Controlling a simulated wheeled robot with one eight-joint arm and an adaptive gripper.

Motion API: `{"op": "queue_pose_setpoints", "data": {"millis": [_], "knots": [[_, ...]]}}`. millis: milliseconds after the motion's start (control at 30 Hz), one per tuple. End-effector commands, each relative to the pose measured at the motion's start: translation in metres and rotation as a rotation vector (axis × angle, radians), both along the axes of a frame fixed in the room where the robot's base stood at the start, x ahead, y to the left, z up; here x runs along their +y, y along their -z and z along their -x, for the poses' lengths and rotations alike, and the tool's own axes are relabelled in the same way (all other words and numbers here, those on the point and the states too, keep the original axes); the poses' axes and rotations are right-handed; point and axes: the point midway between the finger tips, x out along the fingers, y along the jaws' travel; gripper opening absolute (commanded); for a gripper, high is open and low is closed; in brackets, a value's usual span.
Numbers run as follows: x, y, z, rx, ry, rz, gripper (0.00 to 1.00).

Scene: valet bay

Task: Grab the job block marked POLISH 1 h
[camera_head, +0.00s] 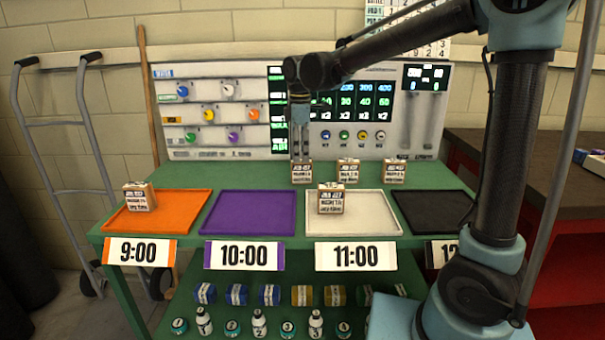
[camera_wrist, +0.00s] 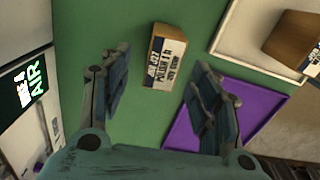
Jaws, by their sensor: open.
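A small tan job block (camera_wrist: 166,57) with a white label lies on the green table in the wrist view. Its small print seems to read POLISH 1 h. My gripper (camera_wrist: 160,82) is open, with a finger on each side of the picture and the block a little beyond, between their lines. Nothing is held. In the head view my gripper (camera_head: 299,148) points down right above the leftmost block (camera_head: 302,172) of the back row. I cannot tell from this view whether the fingertips touch it. The labels there are too small to read surely.
Two similar blocks (camera_head: 348,170) and (camera_head: 394,172) stand to the right. Others sit on the orange tray (camera_head: 180,211) and white tray (camera_head: 375,222). The purple tray (camera_head: 249,212) and black tray (camera_head: 432,212) look empty. A control panel (camera_head: 215,140) stands behind the table.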

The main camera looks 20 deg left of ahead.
Motion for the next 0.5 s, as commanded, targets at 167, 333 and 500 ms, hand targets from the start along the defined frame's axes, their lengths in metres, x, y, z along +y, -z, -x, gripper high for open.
{"op": "queue_pose_setpoints", "data": {"millis": [167, 333, 500], "knots": [[-0.002, 0.016, 0.0, 0.0, 0.0, 0.0, 0.57], [-0.004, 0.039, 0.0, 0.0, 0.0, 0.0, 0.57], [-0.005, 0.051, 0.001, 0.0, 0.0, 0.0, 0.57]]}}
